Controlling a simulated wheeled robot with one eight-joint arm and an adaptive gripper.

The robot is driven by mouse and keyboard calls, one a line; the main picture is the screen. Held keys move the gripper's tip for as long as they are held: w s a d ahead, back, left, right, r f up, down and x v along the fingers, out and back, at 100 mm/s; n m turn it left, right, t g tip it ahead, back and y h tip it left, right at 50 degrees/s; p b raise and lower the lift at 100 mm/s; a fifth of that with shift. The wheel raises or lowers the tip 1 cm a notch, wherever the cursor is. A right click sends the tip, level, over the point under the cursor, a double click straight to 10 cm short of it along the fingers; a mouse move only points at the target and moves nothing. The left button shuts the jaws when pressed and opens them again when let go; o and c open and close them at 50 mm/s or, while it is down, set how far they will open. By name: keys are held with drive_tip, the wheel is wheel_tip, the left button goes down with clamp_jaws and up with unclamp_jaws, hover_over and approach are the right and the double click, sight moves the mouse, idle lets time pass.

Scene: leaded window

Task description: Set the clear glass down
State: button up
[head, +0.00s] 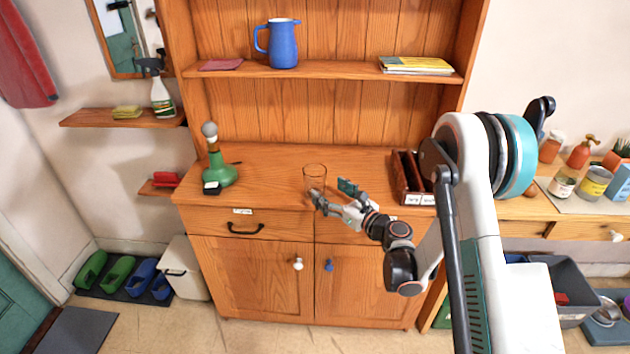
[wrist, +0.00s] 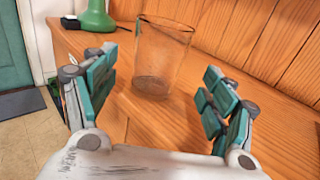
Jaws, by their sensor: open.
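The clear glass (head: 314,176) stands upright on the wooden top of the dresser (head: 265,165), near its front edge. It also shows in the wrist view (wrist: 160,60), just beyond and between the finger pads. My gripper (head: 331,194) is at the front of the glass, and in the wrist view my gripper (wrist: 158,95) has its teal fingers spread wide with a gap on both sides of the glass. The gripper is open and holds nothing.
A green bottle-like lamp base (head: 218,172) stands left of the glass, with a small dark item at its foot. A brown divided box (head: 408,178) stands to the right. A shelf above holds a blue jug (head: 283,45). The dresser top behind the glass is clear.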

sight(321, 190)
drive_tip(key=b+x, duration=0.1)
drive_tip(key=x, duration=0.2)
drive_tip(key=f+b+x, duration=0.1)
drive_tip(key=x, duration=0.2)
drive_tip(key=shift+a+f, duration=0.1)
drive_tip(key=shift+a, duration=0.15)
drive_tip(key=shift+w+a, duration=0.25)
drive_tip(key=shift+w, duration=0.05)
drive_tip(key=c, duration=1.4)
drive_tip(key=shift+r, duration=0.2)
